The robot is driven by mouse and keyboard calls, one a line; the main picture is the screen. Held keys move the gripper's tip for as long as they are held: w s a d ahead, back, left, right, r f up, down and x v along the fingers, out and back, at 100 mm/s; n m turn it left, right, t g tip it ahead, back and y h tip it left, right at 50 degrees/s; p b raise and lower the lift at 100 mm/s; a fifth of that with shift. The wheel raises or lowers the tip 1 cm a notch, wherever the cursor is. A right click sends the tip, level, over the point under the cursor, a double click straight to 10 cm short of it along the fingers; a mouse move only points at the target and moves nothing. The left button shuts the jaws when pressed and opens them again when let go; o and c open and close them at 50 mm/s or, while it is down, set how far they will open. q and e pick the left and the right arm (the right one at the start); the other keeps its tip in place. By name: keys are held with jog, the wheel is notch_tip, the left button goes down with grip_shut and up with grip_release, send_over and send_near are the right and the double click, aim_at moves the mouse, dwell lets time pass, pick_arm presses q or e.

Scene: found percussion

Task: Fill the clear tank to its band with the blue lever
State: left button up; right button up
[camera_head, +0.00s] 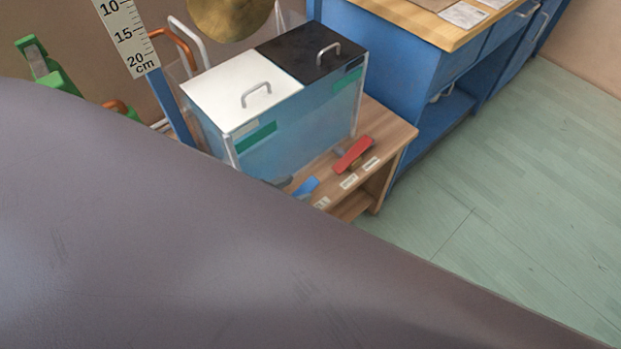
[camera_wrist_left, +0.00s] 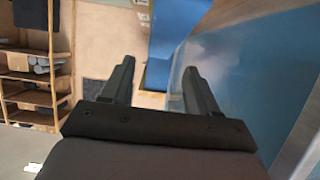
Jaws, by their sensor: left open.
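The clear tank (camera_head: 290,135) stands on a small wooden stand in the head view, with a white lid (camera_head: 235,92) and a black lid (camera_head: 310,52) side by side. Green bands (camera_head: 256,137) mark its front wall near the top; I cannot tell the water level. The blue lever (camera_head: 306,187) is at the tank's front, partly hidden by my arm. My right gripper is out of view.
A red lever (camera_head: 353,154) sits right of the blue one, with white labels (camera_head: 349,181) along the stand's edge. A centimetre scale (camera_head: 127,38) and a brass disc (camera_head: 228,15) are behind. A blue cabinet (camera_head: 395,70) stands right; the floor (camera_head: 510,190) there is clear.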

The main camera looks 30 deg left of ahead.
aim_at(311, 183)
pick_arm(q)
jog(key=b+x, duration=0.1)
jog(key=x, duration=0.4)
jog(key=shift+w+d+f+b, duration=0.1)
jog(key=shift+w+b, duration=0.05)
jog(key=shift+b, duration=0.15)
jog(key=shift+w+d+f, duration=0.1)
jog(key=shift+w+f, duration=0.05)
jog(key=shift+w, duration=0.35)
jog(key=shift+d, duration=0.1)
jog(key=c, duration=1)
